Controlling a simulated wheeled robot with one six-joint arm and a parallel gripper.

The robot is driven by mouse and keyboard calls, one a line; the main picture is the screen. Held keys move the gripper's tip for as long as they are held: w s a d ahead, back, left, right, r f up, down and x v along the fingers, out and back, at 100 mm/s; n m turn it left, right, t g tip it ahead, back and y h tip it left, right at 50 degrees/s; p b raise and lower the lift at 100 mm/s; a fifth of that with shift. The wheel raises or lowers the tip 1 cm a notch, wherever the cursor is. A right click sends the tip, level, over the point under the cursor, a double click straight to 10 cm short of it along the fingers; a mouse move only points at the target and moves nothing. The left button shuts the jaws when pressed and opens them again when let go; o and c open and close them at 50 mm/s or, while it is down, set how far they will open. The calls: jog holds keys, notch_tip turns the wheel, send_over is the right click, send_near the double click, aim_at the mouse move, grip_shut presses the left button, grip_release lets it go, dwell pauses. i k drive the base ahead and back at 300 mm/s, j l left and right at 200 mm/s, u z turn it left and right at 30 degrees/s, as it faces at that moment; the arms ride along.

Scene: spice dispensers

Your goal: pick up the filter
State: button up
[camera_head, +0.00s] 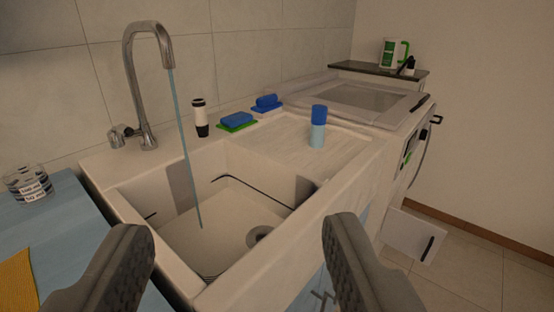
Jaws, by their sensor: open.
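My gripper (238,232) is open and empty, with its two grey fingers wide apart at the bottom of the view, in front of the white sink (300,222). Nothing in view is clearly a filter. A round grey drain piece (258,236) lies in the basin floor, seen between the fingers and beyond them; I cannot tell if it is a removable filter. A white flap with a black handle (424,236) stands out low from the front of the white appliance at the right; I cannot tell if it holds a filter.
The tap (146,85) runs water into the basin. A blue-capped bottle (318,128), sponges (237,121) and a black-and-white bottle (200,118) stand around the sink. A blue counter (70,240) with a glass jar (28,184) is left. The tiled floor at right looks clear.

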aim_at(319, 112)
jog(key=i+l, duration=0.25)
jog(key=i+l+u, duration=0.15)
jog(key=l, duration=0.3)
jog(key=i+l, duration=0.3)
jog(key=i+l+u, duration=0.15)
jog(key=l, duration=0.35)
jog(key=i, duration=0.1)
